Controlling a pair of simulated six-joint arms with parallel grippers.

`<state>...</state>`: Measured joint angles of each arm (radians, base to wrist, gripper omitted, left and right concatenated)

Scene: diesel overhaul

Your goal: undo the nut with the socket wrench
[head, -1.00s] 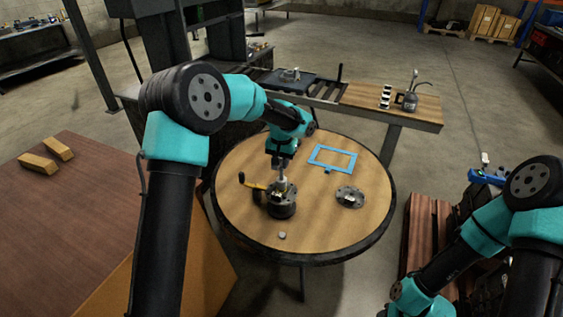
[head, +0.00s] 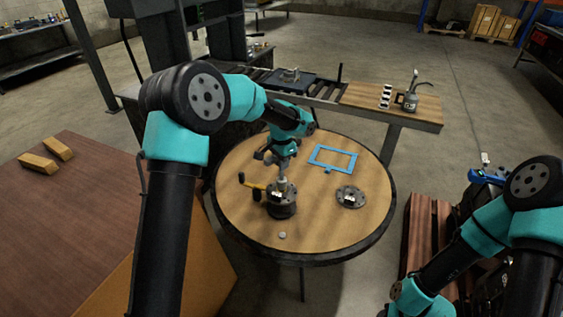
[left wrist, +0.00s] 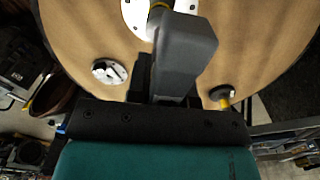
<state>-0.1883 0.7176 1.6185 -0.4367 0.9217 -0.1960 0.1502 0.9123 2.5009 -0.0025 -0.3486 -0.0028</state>
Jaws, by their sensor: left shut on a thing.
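My left gripper (head: 283,163) points down over the round table and is shut on the socket wrench (head: 283,183), whose silver part shows just below the fingers. The wrench stands roughly upright over a dark round flanged housing (head: 282,208). In the left wrist view the grey fingers (left wrist: 180,50) cover most of the wrench, and a pale flange (left wrist: 134,16) shows beyond them. The nut is hidden, so I cannot tell how the socket sits on it. My right gripper is out of view; only its arm shows at the lower right.
A yellow handle (head: 257,186) with a black knob sticks out left of the housing. A flanged disc (head: 350,196), a blue frame (head: 318,163) and a small grey piece (head: 282,236) lie on the round table (head: 330,228). The table's front right is clear.

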